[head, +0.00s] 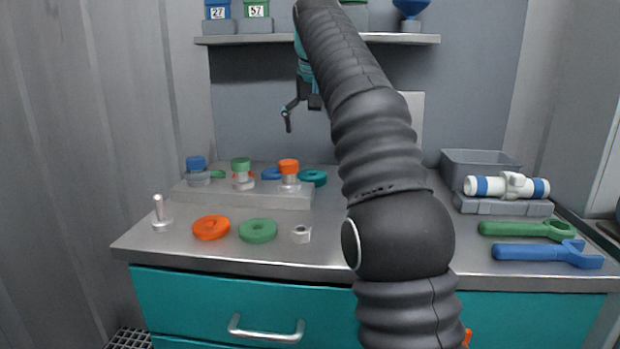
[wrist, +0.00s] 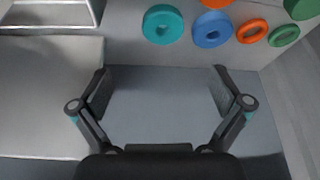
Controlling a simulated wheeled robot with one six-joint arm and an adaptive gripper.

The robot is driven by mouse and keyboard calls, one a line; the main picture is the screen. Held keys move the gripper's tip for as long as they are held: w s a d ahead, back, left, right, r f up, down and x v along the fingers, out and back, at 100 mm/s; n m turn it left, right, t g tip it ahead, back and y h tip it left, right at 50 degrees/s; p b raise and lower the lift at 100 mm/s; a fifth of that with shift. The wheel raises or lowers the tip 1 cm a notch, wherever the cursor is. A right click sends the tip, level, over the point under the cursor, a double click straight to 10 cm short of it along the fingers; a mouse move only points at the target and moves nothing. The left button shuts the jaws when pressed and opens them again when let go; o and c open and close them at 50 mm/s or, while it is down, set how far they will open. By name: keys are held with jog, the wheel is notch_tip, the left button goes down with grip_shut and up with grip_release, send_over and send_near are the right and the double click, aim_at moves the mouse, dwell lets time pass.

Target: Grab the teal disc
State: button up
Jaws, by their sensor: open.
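The teal disc (head: 315,182) is a flat ring with a centre hole, lying at the back of the bench just right of the grey stepped block. In the wrist view the teal disc (wrist: 150,25) is near the top edge, beyond my fingertips and apart from them. My gripper (head: 300,110) is open and empty, raised in front of the back wall well above the disc. Both fingers of my gripper (wrist: 161,75) show spread in the wrist view with nothing between them.
A blue disc (wrist: 199,30) lies right beside the teal one. An orange ring (wrist: 241,33) and a green ring (wrist: 274,37) lie farther along. Capped vessels stand on the grey block (head: 255,198). A grey bin (head: 480,160) stands at the right. A shelf (head: 250,40) runs above.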

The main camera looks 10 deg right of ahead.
send_over(312, 174)
jog(key=s, duration=0.2)
jog(key=f, duration=0.6)
jog(key=shift+d+f, duration=0.2)
jog(key=shift+f, duration=0.2)
jog(key=shift+a+b+x, duration=0.2)
jog(key=shift+b+x, duration=0.25)
jog(key=shift+x, duration=0.9)
jog(key=shift+a+b+x, duration=0.2)
jog(key=shift+b+x, duration=0.25)
jog(key=shift+x, duration=0.9)
jog(key=shift+s, duration=0.1)
jog(key=c, duration=1.2)
